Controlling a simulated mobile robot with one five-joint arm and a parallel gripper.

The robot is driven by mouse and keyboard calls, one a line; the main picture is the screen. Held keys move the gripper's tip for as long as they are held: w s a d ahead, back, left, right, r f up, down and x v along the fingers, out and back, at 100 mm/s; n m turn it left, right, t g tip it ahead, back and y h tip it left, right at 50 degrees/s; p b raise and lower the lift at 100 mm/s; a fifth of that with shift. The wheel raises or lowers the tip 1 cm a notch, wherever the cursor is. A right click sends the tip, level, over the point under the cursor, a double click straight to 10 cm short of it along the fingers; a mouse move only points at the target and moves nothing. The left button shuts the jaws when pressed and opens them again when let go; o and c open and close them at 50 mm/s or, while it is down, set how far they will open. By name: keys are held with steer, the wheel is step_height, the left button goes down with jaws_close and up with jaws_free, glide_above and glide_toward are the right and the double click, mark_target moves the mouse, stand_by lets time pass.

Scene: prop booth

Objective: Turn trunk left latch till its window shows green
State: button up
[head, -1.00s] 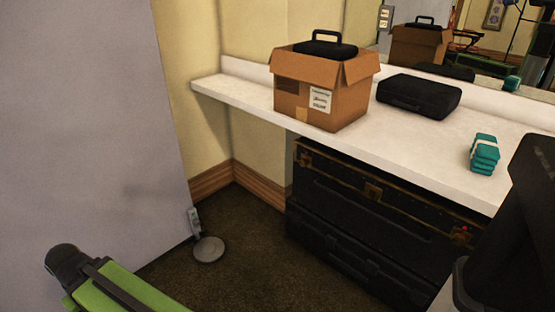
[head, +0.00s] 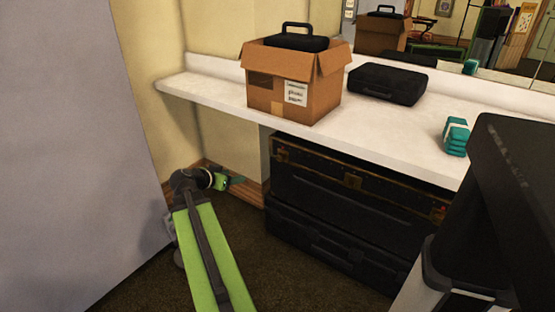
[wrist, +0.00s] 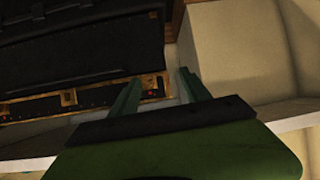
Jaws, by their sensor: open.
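The black trunk (head: 318,167) with brass edging stands under the counter, on top of another black case. Its left latch (head: 283,155) is a small brass fitting near the left end of the front; its window is too small to read. My gripper (head: 232,181) is low, left of the trunk and apart from it. In the wrist view, which looks upside down, the two green fingers (wrist: 157,92) are spread with no object held. The trunk (wrist: 80,50) fills the upper left there, and a brass fitting (wrist: 150,85) shows between the fingertips, farther off.
The white counter (head: 215,97) overhangs the trunk. On it are a cardboard box (head: 265,90), a black case (head: 388,84) and teal bundles (head: 456,137). A grey panel (head: 70,130) stands at left. The lower black case (head: 320,235) is on the carpet.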

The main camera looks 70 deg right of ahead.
steer(key=s+d+r+m+g+h, duration=0.1)
steer(key=s+d+r+m, duration=0.15)
steer(key=s+d, duration=0.35)
steer(key=b, duration=0.7)
glide_toward(280, 159)
steer(key=x, duration=0.8)
steer(key=shift+d+f, duration=0.15)
steer(key=shift+d, duration=0.25)
